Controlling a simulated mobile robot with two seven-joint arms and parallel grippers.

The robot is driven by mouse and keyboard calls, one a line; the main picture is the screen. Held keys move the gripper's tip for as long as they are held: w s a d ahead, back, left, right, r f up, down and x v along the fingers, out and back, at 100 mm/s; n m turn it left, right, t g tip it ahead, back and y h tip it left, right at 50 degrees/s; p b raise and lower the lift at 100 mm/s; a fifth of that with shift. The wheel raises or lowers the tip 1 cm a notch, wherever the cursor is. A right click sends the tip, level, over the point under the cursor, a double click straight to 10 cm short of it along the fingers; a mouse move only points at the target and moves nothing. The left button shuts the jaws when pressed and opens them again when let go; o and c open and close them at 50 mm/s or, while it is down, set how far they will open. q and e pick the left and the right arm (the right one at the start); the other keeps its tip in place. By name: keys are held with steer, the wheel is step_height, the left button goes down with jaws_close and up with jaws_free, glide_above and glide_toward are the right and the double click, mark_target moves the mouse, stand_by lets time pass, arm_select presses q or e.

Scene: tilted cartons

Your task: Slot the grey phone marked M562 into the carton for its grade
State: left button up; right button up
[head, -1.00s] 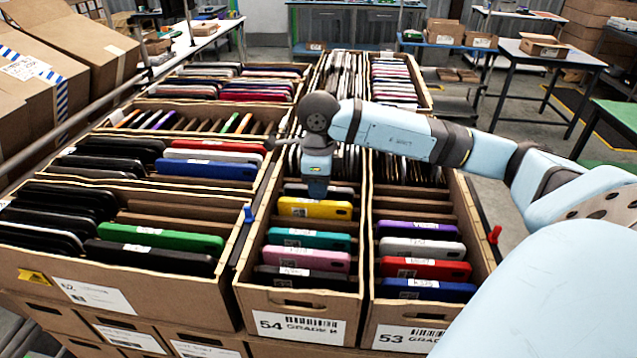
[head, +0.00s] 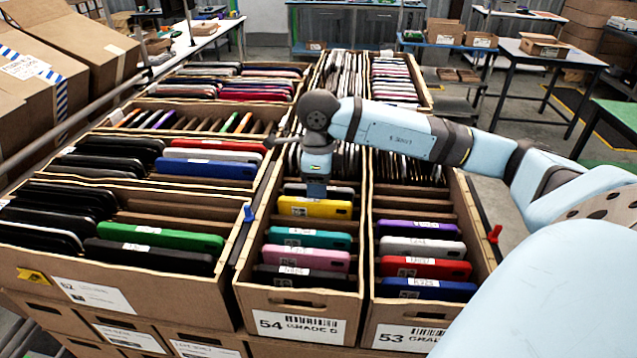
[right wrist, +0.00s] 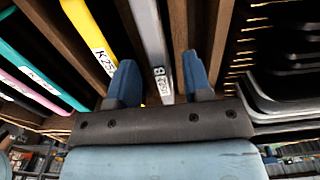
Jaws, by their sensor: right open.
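A grey phone (right wrist: 150,35) stands on edge in a slot in the right wrist view, its white label facing me; only part of the marking is readable, ending in what looks like 562. My right gripper (right wrist: 160,78) is open, with one blue finger on each side of this phone's end. In the head view my right gripper (head: 317,190) points down into the carton labelled 54 (head: 250,299), just behind a yellow phone (head: 335,209). The carton labelled 53 (head: 372,336) stands to its right. My left gripper is out of view.
Carton 54 also holds teal (head: 310,239), pink and dark phones. Carton 53 holds purple, white, red (head: 425,268) and blue phones, with empty slots behind them. A wider carton (head: 150,296) of phones stands left. Cardboard dividers are close beside the fingers.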

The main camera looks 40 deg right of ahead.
step_height(320, 180, up, 14)
steer(key=shift+f, duration=0.2)
steer(key=shift+r, duration=0.1)
step_height(320, 180, up, 7)
steer(key=p, duration=0.6)
stand_by(0.6)
steer(key=shift+f, duration=0.2)
